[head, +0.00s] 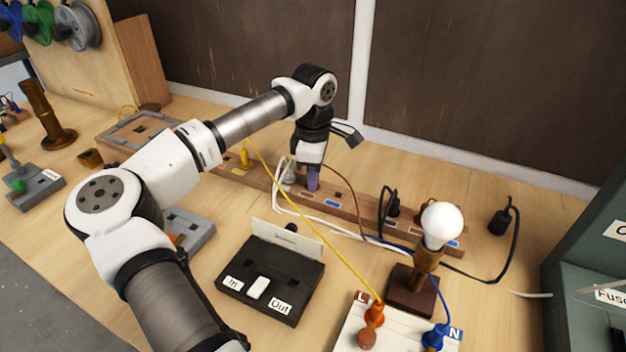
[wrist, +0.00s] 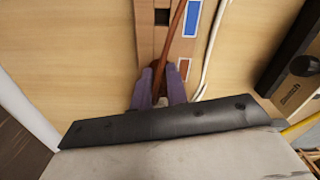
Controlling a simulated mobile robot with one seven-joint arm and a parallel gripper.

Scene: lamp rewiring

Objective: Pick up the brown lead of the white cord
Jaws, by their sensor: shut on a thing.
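My gripper (head: 312,183) is low over the wooden rail (head: 262,184), its purple fingertips closed together. In the wrist view the fingertips (wrist: 160,90) are shut on the brown lead (wrist: 176,38), which runs up out of the picture from between them. In the head view the brown lead (head: 350,188) arches from the gripper to the right and down toward the rail. The white cord (head: 277,200) loops left of the gripper and runs right along the front of the rail. It also shows right of the fingers in the wrist view (wrist: 213,45). The lead's tip is hidden between the fingers.
A bulb lamp (head: 440,222) stands on a dark base at right. A black In/Out switch box (head: 270,278) and a white L/N terminal board (head: 400,335) sit in front. A yellow wire (head: 315,225) crosses the bench; a black plug (head: 499,222) is at right.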

